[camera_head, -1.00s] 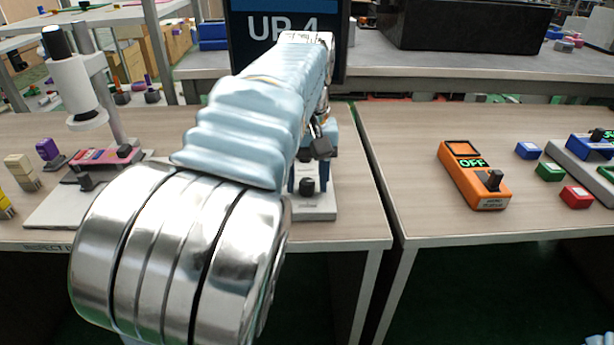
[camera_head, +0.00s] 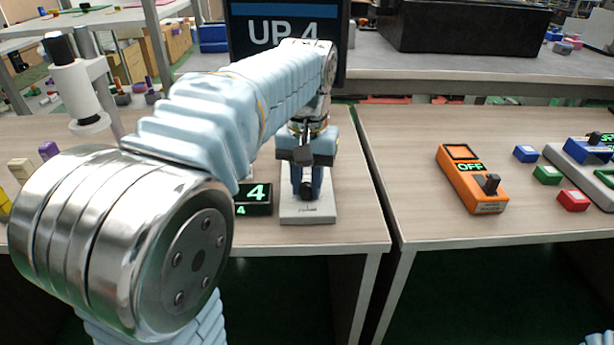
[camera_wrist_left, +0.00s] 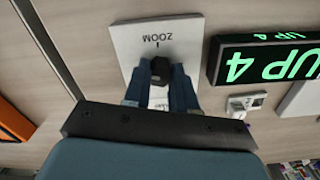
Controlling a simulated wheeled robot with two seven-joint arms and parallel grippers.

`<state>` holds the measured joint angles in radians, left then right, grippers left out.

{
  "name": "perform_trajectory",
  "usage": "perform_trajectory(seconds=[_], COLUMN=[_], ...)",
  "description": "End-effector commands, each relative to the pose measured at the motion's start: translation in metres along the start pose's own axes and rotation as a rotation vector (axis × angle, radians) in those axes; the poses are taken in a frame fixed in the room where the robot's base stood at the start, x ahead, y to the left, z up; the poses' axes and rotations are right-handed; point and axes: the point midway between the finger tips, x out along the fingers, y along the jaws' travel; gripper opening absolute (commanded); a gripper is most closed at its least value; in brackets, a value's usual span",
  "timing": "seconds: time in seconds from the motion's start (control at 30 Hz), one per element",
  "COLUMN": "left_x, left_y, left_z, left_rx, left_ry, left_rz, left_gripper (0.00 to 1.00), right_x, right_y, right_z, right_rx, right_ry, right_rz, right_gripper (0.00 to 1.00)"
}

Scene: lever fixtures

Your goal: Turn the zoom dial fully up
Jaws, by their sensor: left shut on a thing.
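The zoom dial is a black knob (camera_wrist_left: 160,69) on a pale plate (camera_wrist_left: 126,45) lettered ZOOM, seen upside down in the left wrist view. The same plate (camera_head: 308,212) lies near the front edge of the left table in the head view. My left gripper (camera_head: 306,188) reaches down over the plate from above. Its blue fingers (camera_wrist_left: 160,88) stand on either side of the knob and are shut on it. The dial's pointer position cannot be made out. My right gripper is not in view.
A black display (camera_wrist_left: 268,60) with green "UP 4" stands beside the plate. A large sign (camera_head: 285,30) behind also reads "UP 4". An orange device (camera_head: 470,180) showing OFF sits on the right table, with several coloured blocks. A gap separates the tables.

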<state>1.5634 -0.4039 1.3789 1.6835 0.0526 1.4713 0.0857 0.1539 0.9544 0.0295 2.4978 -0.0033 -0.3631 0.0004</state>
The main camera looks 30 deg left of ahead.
Motion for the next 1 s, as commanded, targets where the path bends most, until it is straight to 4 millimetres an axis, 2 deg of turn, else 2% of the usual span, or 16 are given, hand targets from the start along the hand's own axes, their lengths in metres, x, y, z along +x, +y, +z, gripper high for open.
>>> perform_trajectory(seconds=[0.4,1.0], left_x=[-0.002,-0.001], left_y=[0.000,0.002], left_z=[0.000,0.000], left_rx=[0.399,0.970], left_ry=[0.001,0.002], left_rz=[0.003,-0.001], left_gripper=[0.00,0.00], right_x=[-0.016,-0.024], right_y=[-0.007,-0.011], right_z=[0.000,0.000], right_rx=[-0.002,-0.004], right_ry=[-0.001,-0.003], right_rz=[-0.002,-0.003], right_gripper=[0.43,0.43])
